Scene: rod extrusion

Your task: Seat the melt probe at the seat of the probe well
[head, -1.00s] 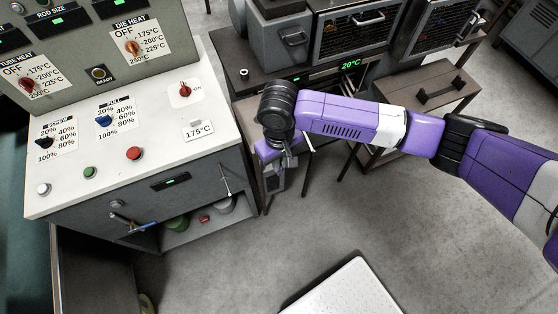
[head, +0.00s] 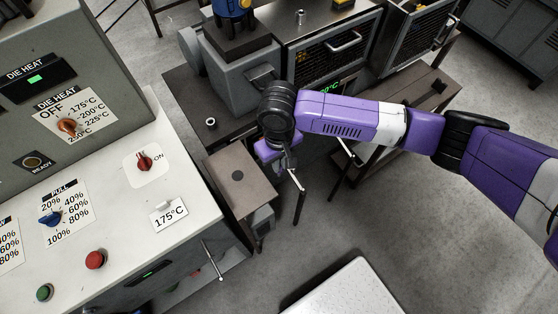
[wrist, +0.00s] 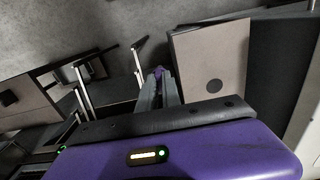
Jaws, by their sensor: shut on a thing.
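My gripper (head: 287,163) hangs below the black wrist joint in the middle of the head view. In the wrist view its grey fingers (wrist: 158,88) are close together, shut on a small piece taken as the melt probe (wrist: 158,72). Only a little purple shows at the fingertips, and its shape is too small to tell. I cannot make out the probe well for certain. A small metal cylinder (head: 211,122) stands on the dark bench left of my gripper. My gripper is apart from it, in front and to the right.
The control console (head: 120,215) fills the left. A small brown stand (head: 222,168) with a dark round spot is just left of my gripper. The grey extruder block (head: 240,75) and an oven (head: 335,50) stand behind. A white tabletop (head: 340,290) is at the front; open floor lies right.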

